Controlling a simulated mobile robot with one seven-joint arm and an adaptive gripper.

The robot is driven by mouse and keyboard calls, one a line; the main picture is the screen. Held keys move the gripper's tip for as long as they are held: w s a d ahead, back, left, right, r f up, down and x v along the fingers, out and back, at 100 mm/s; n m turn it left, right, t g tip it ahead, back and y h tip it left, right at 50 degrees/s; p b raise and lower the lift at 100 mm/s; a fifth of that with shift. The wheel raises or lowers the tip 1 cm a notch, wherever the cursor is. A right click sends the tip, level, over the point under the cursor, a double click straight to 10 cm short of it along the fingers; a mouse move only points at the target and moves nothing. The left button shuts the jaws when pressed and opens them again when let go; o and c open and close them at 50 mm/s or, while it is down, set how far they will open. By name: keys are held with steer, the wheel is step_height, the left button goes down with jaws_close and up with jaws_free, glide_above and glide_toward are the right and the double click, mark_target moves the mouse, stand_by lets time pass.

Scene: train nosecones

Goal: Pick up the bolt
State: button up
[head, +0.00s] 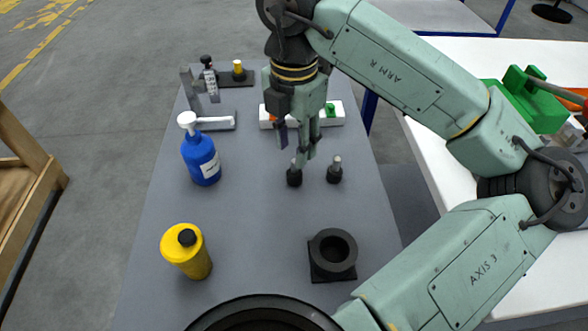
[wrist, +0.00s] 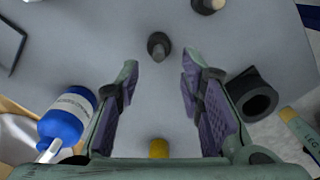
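Two bolt-like pieces with dark bases and pale metal tips stand upright on the grey table: a left one (head: 294,175) and a right one (head: 334,170). My gripper (head: 298,148) points down over the left one in the head view. In the wrist view my gripper (wrist: 158,75) is open, its fingers wide apart with nothing between the pads. One bolt (wrist: 158,46) shows just beyond the fingertips, roughly centred in the gap. The other bolt (wrist: 207,4) is cut off at the top edge. Whether a fingertip touches the left bolt is unclear.
A blue bottle (head: 201,158) stands left and a yellow bottle (head: 187,252) front left on the table (head: 250,225). A black ring-shaped holder (head: 333,254) sits front right. The table between the bolts and the yellow bottle is clear.

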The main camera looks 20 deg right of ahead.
mark_target(294, 160)
steer(key=shift+w+f+p, duration=0.1)
steer(key=shift+f+p, duration=0.85)
steer(key=shift+f, duration=1.75)
jaws_close()
